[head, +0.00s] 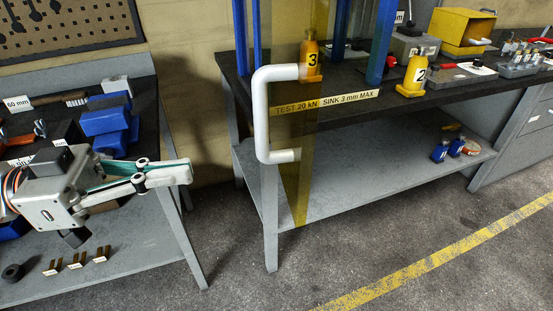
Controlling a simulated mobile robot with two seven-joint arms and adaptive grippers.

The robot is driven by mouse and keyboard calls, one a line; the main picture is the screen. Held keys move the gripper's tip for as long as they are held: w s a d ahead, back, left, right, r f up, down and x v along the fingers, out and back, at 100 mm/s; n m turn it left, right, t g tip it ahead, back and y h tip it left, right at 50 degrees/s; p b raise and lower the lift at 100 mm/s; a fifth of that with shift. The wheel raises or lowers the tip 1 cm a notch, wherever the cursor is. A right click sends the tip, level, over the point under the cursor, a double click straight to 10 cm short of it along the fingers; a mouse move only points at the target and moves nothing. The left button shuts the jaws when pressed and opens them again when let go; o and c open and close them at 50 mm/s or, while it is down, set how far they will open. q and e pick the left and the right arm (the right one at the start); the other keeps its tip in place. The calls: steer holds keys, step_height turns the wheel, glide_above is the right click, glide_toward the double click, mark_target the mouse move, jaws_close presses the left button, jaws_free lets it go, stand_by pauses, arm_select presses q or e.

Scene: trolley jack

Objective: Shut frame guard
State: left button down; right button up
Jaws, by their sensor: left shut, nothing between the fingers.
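The frame guard (297,160) is a see-through amber panel, seen obliquely as a narrow upright strip in front of the bench. It hangs down past the bench top's front edge, and its top runs out of view. A white C-shaped handle (261,115) is on its left side. Blue posts (381,40) of the press frame rise behind and beside it. My left gripper (190,171) is shut and empty, left of the handle and lower than its middle, with a clear gap between them. My right gripper is not in view.
A left bench (130,235) with blue tools lies under and around my left arm. Yellow jacks marked 3 (310,60) and 2 (413,76) stand on the right bench (400,103). The floor in front is clear.

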arm_select(q)
steer(key=p, duration=0.6)
glide_toward(298, 156)
steer(key=d, duration=0.5)
steer(key=shift+w+d+r, duration=0.1)
steer(key=shift+w+r, duration=0.05)
steer(key=shift+r, duration=0.2)
steer(key=shift+w+d+f, duration=0.1)
steer(key=shift+d+f, duration=0.05)
steer(key=shift+d, duration=0.55)
steer(key=shift+d+f, duration=0.1)
steer(key=shift+d, duration=0.05)
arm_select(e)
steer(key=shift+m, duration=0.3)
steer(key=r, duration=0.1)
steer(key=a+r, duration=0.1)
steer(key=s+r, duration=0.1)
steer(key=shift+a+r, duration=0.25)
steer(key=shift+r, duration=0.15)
arm_select(q)
steer(key=shift+w+d, duration=0.15)
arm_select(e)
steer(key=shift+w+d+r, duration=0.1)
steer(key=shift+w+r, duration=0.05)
